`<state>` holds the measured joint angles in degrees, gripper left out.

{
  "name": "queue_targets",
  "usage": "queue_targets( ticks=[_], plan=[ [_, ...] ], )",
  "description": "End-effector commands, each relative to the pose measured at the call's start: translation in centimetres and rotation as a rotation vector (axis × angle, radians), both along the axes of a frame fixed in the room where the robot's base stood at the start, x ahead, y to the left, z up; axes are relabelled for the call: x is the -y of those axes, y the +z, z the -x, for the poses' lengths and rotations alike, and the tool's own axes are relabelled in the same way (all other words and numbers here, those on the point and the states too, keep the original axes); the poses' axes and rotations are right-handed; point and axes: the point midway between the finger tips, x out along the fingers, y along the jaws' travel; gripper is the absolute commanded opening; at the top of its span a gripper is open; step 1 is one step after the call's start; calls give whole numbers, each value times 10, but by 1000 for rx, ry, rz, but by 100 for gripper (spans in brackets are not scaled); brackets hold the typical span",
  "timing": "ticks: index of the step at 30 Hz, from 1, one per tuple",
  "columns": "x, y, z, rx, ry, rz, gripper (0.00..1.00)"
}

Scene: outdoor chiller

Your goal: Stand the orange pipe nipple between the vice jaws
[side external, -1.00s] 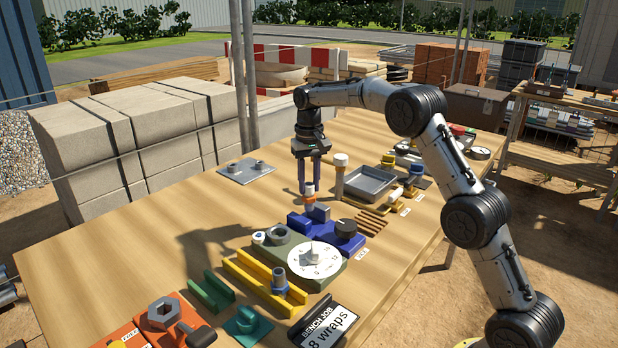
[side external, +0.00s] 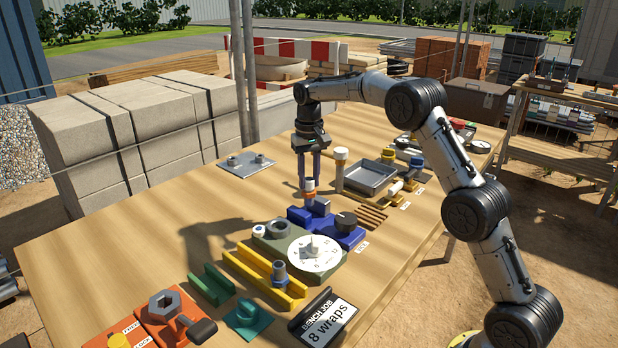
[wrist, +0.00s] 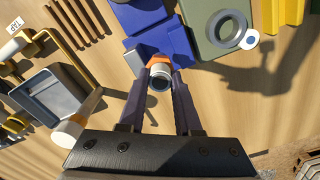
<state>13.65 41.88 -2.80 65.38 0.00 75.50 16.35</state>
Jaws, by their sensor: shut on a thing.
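The orange pipe nipple (side external: 309,185), a short upright piece with an orange band and a grey end, is held between the fingertips of my gripper (side external: 309,183). The wrist view shows my gripper (wrist: 160,82) shut on the nipple (wrist: 159,65), with its round open end facing the camera. The blue vice (side external: 343,236) is directly below and beside the nipple; it also shows in the wrist view (wrist: 175,42). The nipple appears at the jaws on the vice's far-left part. Its lower end is partly hidden, so I cannot tell whether it touches the vice.
A green block with a white dial (side external: 314,253) stands just in front of the vice. A grey tray (side external: 370,178) and a white-capped post (side external: 340,170) stand behind and to the right. Wooden slats (side external: 372,215) lie right of the vice. The bench's left middle is clear.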

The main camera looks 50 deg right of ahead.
Motion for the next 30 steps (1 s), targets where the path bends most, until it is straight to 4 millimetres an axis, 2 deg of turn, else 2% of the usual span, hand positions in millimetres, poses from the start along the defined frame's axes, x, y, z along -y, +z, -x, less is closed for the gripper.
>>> queue_targets(
  ticks=[18, 30],
  plan=[
    [0, -24, 0, 0, 0, 0, 0],
    [0, -25, 0, 0, 0, 0, 0]
  ],
)
